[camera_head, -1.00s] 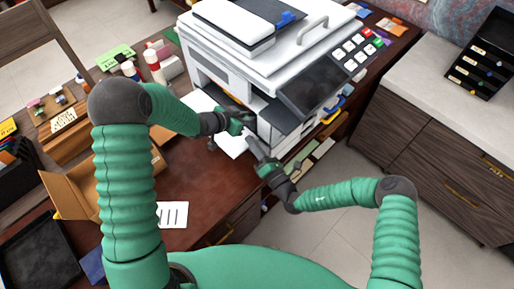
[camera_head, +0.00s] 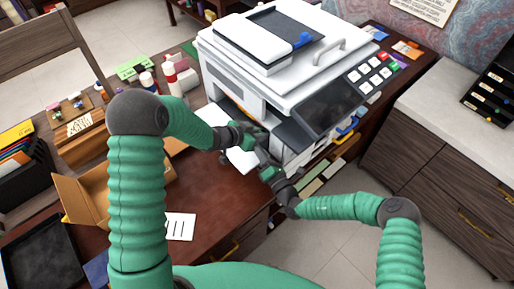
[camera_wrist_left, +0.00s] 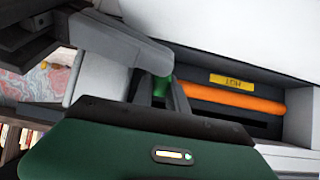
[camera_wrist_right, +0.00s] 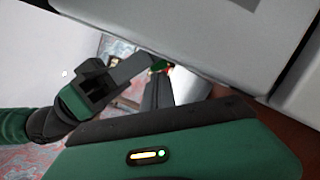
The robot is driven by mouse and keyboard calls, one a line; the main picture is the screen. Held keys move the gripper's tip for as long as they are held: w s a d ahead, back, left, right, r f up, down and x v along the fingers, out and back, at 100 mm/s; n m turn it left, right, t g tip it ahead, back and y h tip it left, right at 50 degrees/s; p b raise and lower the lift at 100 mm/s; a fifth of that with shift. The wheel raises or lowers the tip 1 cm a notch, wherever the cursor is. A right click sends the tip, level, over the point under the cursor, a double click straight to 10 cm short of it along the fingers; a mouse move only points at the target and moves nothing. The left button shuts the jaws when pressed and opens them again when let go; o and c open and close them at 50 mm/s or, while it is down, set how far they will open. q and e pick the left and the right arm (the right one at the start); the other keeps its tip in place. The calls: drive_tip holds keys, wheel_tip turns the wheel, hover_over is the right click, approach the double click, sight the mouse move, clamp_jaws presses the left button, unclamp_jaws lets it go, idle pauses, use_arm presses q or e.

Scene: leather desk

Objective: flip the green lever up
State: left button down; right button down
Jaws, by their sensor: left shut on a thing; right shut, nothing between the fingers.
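A green lever (camera_wrist_left: 162,88) shows in the left wrist view, inside an opening of the white printer (camera_head: 222,75). It also shows as a small green piece in the right wrist view (camera_wrist_right: 158,66). My left gripper (camera_wrist_left: 160,92) is shut on the lever, and its fingers hide most of it. In the head view my left gripper (camera_head: 262,142) is at the printer's front opening, and the lever cannot be made out. My right gripper (camera_wrist_right: 158,92) is shut and empty, its tips close below the lever and the left fingers; I cannot tell whether they touch.
An orange bar (camera_wrist_left: 235,98) and a yellow label (camera_wrist_left: 232,82) are in the opening beside the lever. The dark control panel (camera_head: 325,105) overhangs on the right. An open cardboard box (camera_head: 85,200) and a black tray (camera_head: 40,250) are at left. Floor is free at right.

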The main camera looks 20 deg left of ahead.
use_arm(q)
drive_tip(key=c, duration=1.3)
unclamp_jaws()
drive_tip(key=shift+s+a, duration=0.1)
drive_tip(key=shift+a, duration=0.15)
use_arm(e)
drive_tip(key=shift+w+d+r, duration=0.1)
drive_tip(key=shift+w+r, duration=0.2)
drive_tip(key=shift+r, duration=0.1)
drive_tip(key=shift+d, duration=0.1)
